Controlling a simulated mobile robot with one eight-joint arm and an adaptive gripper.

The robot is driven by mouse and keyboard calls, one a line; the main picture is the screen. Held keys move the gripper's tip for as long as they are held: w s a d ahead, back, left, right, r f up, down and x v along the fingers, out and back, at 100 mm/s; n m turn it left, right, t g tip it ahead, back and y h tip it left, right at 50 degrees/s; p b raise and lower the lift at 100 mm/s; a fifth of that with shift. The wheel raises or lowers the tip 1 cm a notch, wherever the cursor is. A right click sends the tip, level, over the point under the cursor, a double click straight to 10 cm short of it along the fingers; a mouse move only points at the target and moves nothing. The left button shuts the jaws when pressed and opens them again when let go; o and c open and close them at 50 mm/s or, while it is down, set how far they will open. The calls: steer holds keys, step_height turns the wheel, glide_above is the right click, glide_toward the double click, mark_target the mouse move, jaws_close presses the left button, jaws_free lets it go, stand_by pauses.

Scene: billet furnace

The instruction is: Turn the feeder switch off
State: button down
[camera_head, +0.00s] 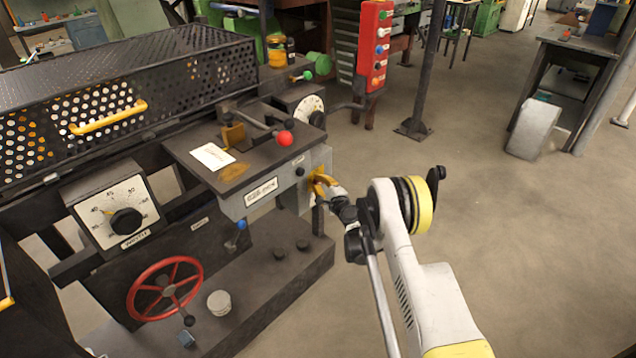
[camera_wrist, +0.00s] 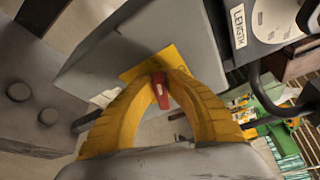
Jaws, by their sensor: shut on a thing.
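In the wrist view, the feeder switch is a small red lever (camera_wrist: 161,95) on a yellow backing plate (camera_wrist: 172,57) on the machine's grey box. My gripper (camera_wrist: 160,84) has its two yellow fingers closed around the lever, one on each side, with the tips close to the plate. In the head view, my gripper (camera_head: 321,184) reaches the right end face of the grey feeder box (camera_head: 246,201) from the right. The lever is hidden there by the fingers. No marking for the switch position can be read.
A red-knobbed lever (camera_head: 285,138) and a paper card (camera_head: 213,156) are on the box top. A dial marked LENGTH (camera_wrist: 263,19) is close by. A red pendant panel (camera_head: 374,48) hangs behind. A red handwheel (camera_head: 164,289) is lower left. The floor on the right (camera_head: 490,230) is clear.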

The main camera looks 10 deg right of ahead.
stand_by(0.3)
steer(key=c, duration=1.4)
jaws_free()
